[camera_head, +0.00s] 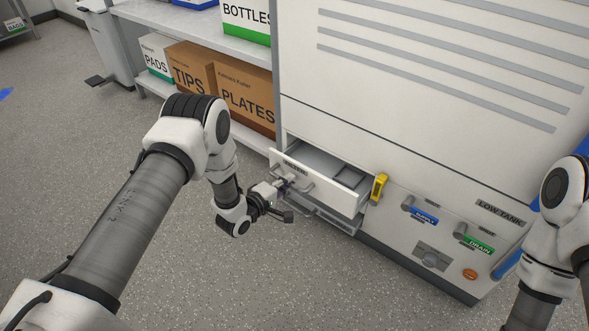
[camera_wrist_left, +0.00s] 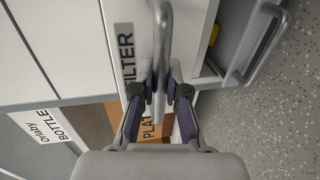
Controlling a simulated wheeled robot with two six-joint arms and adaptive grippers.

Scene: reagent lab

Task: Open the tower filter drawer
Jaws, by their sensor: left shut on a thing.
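The tower filter drawer (camera_head: 338,198) stands pulled out from the white tower in the head view, and part of its inside shows from above. Its front, with a FILTER label (camera_wrist_left: 126,56), fills the upper middle of the left wrist view. My left gripper (camera_head: 284,184) is at the drawer front. It is shut on the grey bar handle (camera_wrist_left: 162,30), with a finger on each side of the bar. My right gripper is out of view; only part of my right arm shows at the right edge of the head view.
A second bar handle (camera_wrist_left: 268,42) sits below the drawer. A yellow part (camera_head: 378,188), a blue-labelled valve (camera_head: 424,215) and a green DRAIN label (camera_head: 478,245) are to its right. A shelf with TIPS (camera_head: 190,72) and PLATES (camera_head: 247,98) boxes stands left. The floor before the drawer is clear.

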